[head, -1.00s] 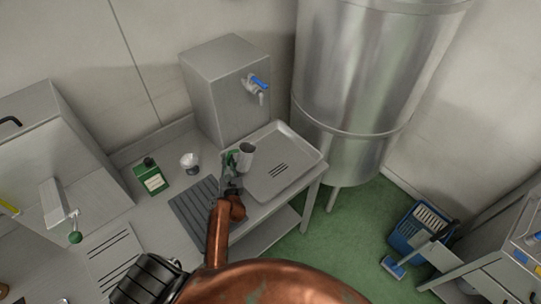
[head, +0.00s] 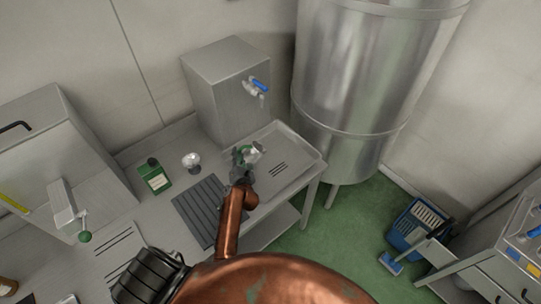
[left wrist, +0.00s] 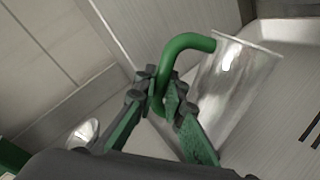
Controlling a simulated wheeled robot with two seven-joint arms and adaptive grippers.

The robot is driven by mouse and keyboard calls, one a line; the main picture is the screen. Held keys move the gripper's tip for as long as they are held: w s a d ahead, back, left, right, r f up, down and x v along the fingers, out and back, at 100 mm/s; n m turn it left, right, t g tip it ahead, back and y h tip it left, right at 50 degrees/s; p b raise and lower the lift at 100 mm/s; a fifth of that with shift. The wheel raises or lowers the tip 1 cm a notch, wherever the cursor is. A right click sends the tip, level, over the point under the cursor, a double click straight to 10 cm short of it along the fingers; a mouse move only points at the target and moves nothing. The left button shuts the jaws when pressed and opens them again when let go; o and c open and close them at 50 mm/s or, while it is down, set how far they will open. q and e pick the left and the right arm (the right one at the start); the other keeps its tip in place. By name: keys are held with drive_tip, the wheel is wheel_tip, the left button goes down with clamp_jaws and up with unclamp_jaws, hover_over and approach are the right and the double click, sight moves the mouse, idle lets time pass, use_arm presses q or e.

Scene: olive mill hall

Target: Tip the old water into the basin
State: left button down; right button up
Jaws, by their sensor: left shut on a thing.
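My left gripper (head: 241,167) is shut on the green handle of a shiny metal jug (head: 255,150). It holds the jug over the left part of the shallow steel basin (head: 300,157), below the tap's level. The jug looks tilted in the head view. In the left wrist view, the gripper (left wrist: 165,105) has its fingers closed around the handle, and the jug (left wrist: 235,92) shows its rim at the top right. The basin (left wrist: 283,120) lies beyond it, with dark slots. No water is visible in or out of the jug. My right gripper is out of view.
A steel box (head: 225,95) with a blue-handled tap (head: 257,86) stands behind the basin. A large steel tank (head: 355,80) stands to the right.

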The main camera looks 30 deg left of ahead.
sight(244, 147)
use_arm(q)
drive_tip(key=shift+w+d+r+m, duration=0.2)
drive_tip(key=shift+r+m, duration=0.1)
drive_tip(key=shift+m, duration=0.1)
drive_tip(key=shift+w+d+r+m+g, duration=0.15)
drive_tip(key=shift+w+m+g, duration=0.15)
drive_tip(key=shift+m, duration=0.3)
drive_tip(key=shift+d, duration=0.1)
drive_tip(key=shift+m, duration=0.3)
drive_tip(key=shift+w+d, duration=0.1)
drive_tip(key=shift+w, duration=0.15)
drive_tip(key=shift+m, duration=0.3)
drive_tip(key=shift+r, duration=0.1)
drive_tip(key=shift+w+d+r+m+g+y, duration=0.15)
drive_tip(key=shift+w+d+r+m, duration=0.1)
drive_tip(key=shift+r+m, duration=0.15)
drive_tip(key=shift+w+d+r+m+g+y, duration=0.15)
drive_tip(key=shift+w+d+r+m, duration=0.1)
drive_tip(key=shift+r+m, duration=0.15)
